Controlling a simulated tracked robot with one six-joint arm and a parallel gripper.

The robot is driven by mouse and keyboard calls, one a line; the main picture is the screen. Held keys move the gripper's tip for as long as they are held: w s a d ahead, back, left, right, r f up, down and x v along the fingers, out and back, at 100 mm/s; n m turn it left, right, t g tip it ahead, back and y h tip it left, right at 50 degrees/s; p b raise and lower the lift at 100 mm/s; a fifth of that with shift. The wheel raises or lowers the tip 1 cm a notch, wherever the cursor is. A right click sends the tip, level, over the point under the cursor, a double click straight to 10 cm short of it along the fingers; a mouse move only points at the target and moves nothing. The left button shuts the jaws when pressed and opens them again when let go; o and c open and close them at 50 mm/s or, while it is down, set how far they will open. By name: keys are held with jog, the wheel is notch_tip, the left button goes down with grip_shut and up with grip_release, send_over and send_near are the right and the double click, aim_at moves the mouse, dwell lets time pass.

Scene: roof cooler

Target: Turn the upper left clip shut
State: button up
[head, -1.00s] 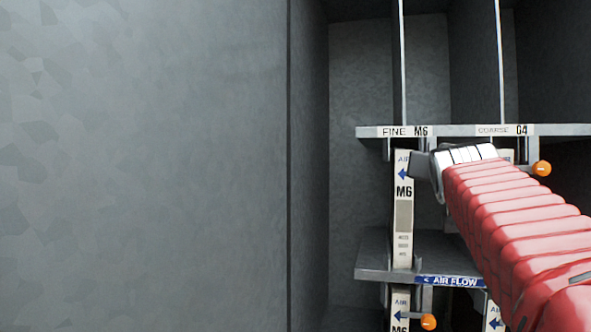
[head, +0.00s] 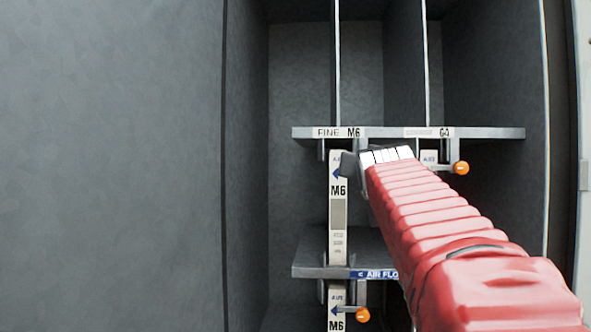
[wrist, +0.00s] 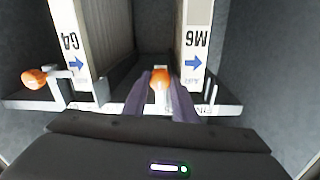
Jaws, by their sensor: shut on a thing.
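The upper left clip belongs to the M6 filter (head: 338,215), which stands upright in the upper left slot. The clip's orange knob (wrist: 160,77) is between the two fingers of my gripper (wrist: 160,88) in the wrist view. My gripper is shut on this knob. A short pale piece of the clip shows just below the knob there. In the head view my gripper (head: 352,165) is at the top of the M6 filter, just under the shelf edge, and hides the clip.
The upper right clip's orange knob (head: 460,168) sticks out beside the G4 filter; this clip also shows in the wrist view (wrist: 34,78). A lower clip's orange knob (head: 362,314) is below the middle shelf (head: 310,268). The shelf edge (head: 385,133) runs close above my gripper.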

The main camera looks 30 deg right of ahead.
jog(key=shift+a, duration=0.1)
jog(key=shift+c, duration=1.4)
jog(key=shift+n, duration=0.4)
jog(key=shift+f+n+t+y, duration=0.1)
jog(key=shift+n+t+y, duration=0.25)
jog(key=shift+n, duration=8.35)
jog(key=o, duration=0.7)
jog(key=shift+w+f, duration=0.1)
jog(key=o, duration=0.3)
